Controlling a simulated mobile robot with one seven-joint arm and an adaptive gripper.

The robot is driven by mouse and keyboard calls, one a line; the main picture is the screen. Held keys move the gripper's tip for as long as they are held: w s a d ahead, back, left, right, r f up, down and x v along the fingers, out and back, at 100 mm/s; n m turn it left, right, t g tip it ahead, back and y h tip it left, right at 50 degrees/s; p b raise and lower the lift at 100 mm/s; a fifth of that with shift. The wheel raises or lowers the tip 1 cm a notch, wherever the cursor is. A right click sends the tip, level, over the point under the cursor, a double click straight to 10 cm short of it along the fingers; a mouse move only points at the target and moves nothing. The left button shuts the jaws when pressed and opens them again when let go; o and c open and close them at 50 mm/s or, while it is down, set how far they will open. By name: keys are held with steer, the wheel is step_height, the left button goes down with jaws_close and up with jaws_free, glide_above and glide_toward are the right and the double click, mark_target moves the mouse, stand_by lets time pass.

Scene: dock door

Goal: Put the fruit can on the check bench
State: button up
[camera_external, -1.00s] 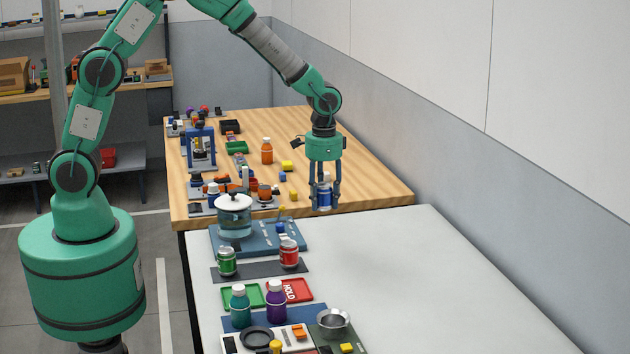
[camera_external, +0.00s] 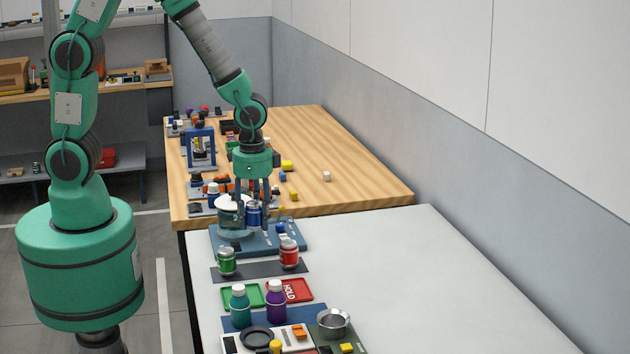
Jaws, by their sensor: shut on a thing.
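My gripper (camera_external: 254,224) is shut on a blue can (camera_external: 254,215) with a silvery rim and holds it upright, close beside the lidded glass pot (camera_external: 228,212). The can appears over the rear part of the blue tray (camera_external: 292,240); its height above it is hard to judge. A green can (camera_external: 227,262) and a red can (camera_external: 289,254) stand on a dark mat (camera_external: 258,270) in front. No label is readable, so I cannot tell which can is the fruit can. The pale grey bench (camera_external: 410,290) holds the tray and mat.
A wooden table (camera_external: 350,180) with many small items adjoins behind. A green tray (camera_external: 230,294), a red HOLD tray (camera_external: 298,290), a teal bottle (camera_external: 239,305) and a purple bottle (camera_external: 275,301) stand nearer. The bench's right side is clear.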

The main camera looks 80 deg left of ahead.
glide_above(259, 270)
steer(key=shift+f, duration=2.5)
steer(key=shift+s+f, duration=0.1)
steer(key=shift+f+b, duration=2.45)
steer(key=shift+f, duration=0.85)
steer(key=shift+f+b, duration=0.3)
steer(key=shift+f, duration=0.15)
steer(key=o, duration=1.5)
steer(key=shift+c, duration=0.2)
steer(key=shift+r, duration=0.1)
steer(key=shift+r, duration=5.95)
